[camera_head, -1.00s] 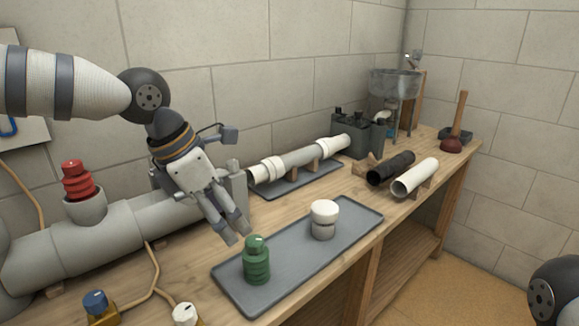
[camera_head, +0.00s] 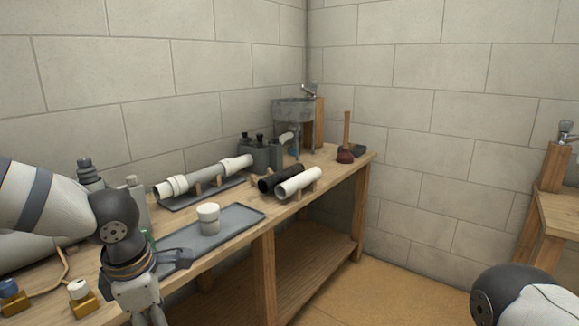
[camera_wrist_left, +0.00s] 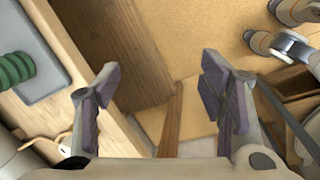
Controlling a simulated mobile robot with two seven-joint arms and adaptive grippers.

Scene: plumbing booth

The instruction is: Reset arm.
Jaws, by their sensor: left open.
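My left gripper (camera_head: 150,318) hangs low in front of the bench's front edge in the head view, its fingertips near the bottom of the picture. In the left wrist view its two fingers (camera_wrist_left: 160,82) are spread wide with nothing between them, above the floor just off the bench. My right arm shows only as a dark joint and white link at the lower right of the head view; its gripper is out of view.
A grey tray (camera_head: 238,222) holds a white-capped cylinder (camera_head: 208,218). A green ribbed piece (camera_wrist_left: 15,68) is beside the left gripper in the wrist view. White (camera_head: 298,182) and black (camera_head: 280,178) pipes lie farther back. Floor right of the bench (camera_head: 262,262) is clear.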

